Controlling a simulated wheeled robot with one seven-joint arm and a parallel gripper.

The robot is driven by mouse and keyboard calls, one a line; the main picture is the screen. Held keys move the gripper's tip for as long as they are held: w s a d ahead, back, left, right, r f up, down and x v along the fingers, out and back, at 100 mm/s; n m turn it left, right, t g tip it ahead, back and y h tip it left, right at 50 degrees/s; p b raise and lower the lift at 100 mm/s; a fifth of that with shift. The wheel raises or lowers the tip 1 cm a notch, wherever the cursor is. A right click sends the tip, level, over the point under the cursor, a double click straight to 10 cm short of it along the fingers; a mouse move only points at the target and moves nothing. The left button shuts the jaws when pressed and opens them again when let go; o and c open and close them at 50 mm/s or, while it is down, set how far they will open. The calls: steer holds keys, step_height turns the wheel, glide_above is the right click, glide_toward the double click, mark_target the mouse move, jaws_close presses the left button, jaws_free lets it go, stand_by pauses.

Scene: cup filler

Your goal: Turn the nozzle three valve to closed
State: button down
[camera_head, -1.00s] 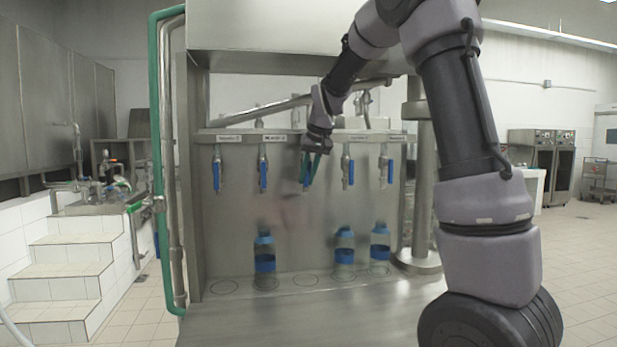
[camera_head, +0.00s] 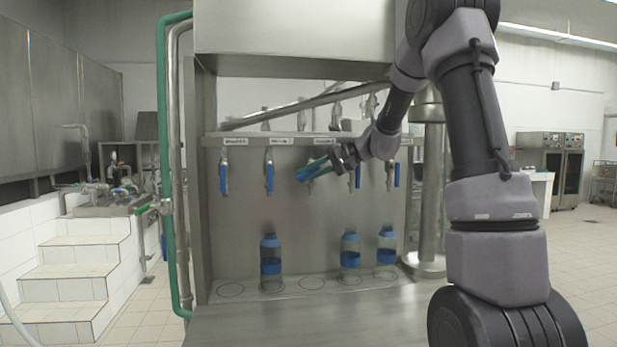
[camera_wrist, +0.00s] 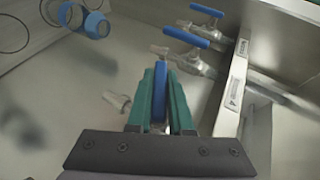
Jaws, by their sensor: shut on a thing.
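The nozzle three valve is the middle one of the row, and its blue handle (camera_wrist: 160,88) shows between my green fingers in the wrist view. My gripper (camera_head: 311,170) is shut on this handle and comes to it from the right in the head view. The handle now lies turned sideways, close to level, while the neighbouring handles hang down. My fingers hide most of the handle and valve body in the head view. A metal nozzle spout (camera_wrist: 118,102) shows left of my fingers in the wrist view.
Other blue-handled valves hang at left (camera_head: 224,178), (camera_head: 269,176) and right (camera_head: 392,175) under the labelled rail (camera_head: 235,141). Blue-banded bottles (camera_head: 271,265), (camera_head: 350,256), (camera_head: 386,252) stand below. The marked circle (camera_head: 312,283) under the middle nozzle is empty.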

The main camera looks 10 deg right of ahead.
steer(key=y, duration=0.2)
steer(key=r+m+t+y, duration=0.1)
steer(key=y, duration=0.1)
steer(key=shift+a+m+y, duration=0.1)
steer(key=shift+m+y, duration=0.2)
steer(key=shift+r, duration=0.1)
stand_by(0.5)
steer(key=c, duration=0.8)
jaws_free()
steer(key=v, duration=1)
steer(key=shift+s+d, duration=0.25)
steer(key=shift+d, duration=0.05)
